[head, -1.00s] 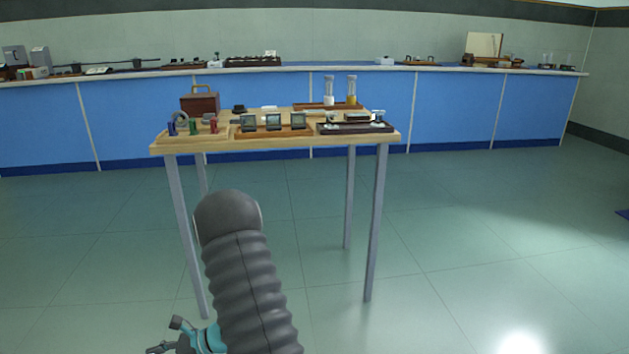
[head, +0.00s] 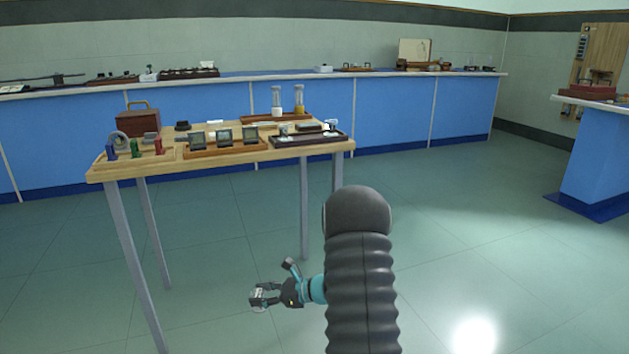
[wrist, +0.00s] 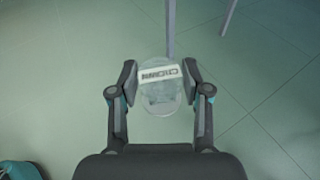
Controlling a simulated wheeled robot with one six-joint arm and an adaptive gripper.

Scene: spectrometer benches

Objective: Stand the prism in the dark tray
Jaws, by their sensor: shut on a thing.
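My gripper (head: 263,296) is low over the floor, in front of the table and below its top. In the wrist view my gripper (wrist: 158,80) is shut on the prism (wrist: 158,95), a clear glass piece with a round outline and a white label reading "CROWN". The prism also shows small and pale between the fingers in the head view (head: 258,294); its exact shape is hard to tell. The dark tray (head: 312,141) lies at the right front of the wooden table, away from my gripper. It holds several small pale and dark items, too small to name.
The wooden table (head: 105,170) also bears a brown tray (head: 228,151) with three framed blocks, a wooden box (head: 138,122), coloured small pieces at left and two glass cylinders at the back. A blue bench (head: 390,118) runs behind; another stands at right. Open floor lies around the table.

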